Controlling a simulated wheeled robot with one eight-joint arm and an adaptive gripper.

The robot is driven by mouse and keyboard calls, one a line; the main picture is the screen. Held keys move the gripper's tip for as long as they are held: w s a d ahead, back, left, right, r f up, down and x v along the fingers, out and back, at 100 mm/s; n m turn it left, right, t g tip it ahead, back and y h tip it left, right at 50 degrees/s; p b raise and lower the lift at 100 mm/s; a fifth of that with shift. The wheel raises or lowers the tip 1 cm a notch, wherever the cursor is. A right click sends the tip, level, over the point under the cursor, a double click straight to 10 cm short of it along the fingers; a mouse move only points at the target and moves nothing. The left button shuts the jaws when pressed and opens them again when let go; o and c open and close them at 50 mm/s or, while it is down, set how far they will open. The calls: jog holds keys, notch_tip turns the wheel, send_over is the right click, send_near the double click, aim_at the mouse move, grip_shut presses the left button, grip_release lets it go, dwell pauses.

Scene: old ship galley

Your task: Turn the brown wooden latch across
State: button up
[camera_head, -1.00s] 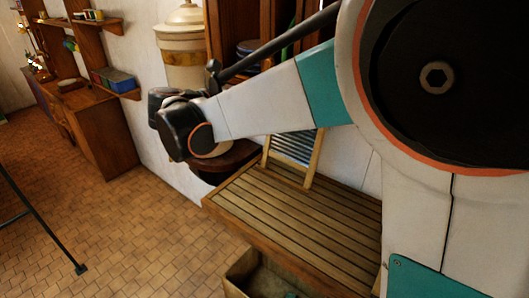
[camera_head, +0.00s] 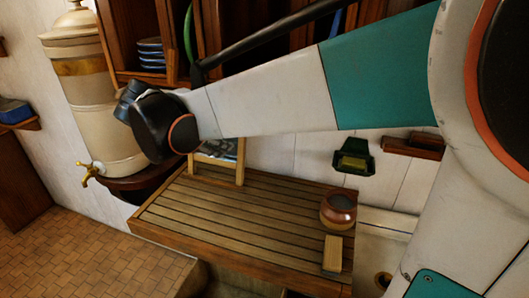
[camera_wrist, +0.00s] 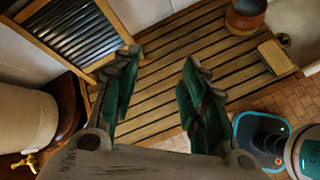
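I cannot make out the brown wooden latch for certain in either view. Brown wooden cabinet uprights (camera_head: 213,35) stand behind my arm in the head view, and my arm covers part of them. My gripper (camera_wrist: 160,62) is open and empty in the wrist view, its two green-and-grey fingers well apart above the slatted wooden draining board (camera_wrist: 165,88). Nothing is between the fingers.
A washboard (camera_wrist: 72,38) leans at the board's back left. A brown pot (camera_head: 338,209) and a wooden block (camera_head: 333,252) sit at its right end. A cream urn with a brass tap (camera_head: 90,172) stands left. A green wall holder (camera_head: 352,158) hangs behind.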

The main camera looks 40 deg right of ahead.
jog(key=s+f+m+y+b, duration=0.2)
jog(key=s+f+m+b, duration=0.2)
jog(key=f, duration=0.3)
jog(key=shift+s+f+b, duration=0.15)
jog(key=shift+s+b, duration=0.15)
jog(key=shift+s, duration=0.6)
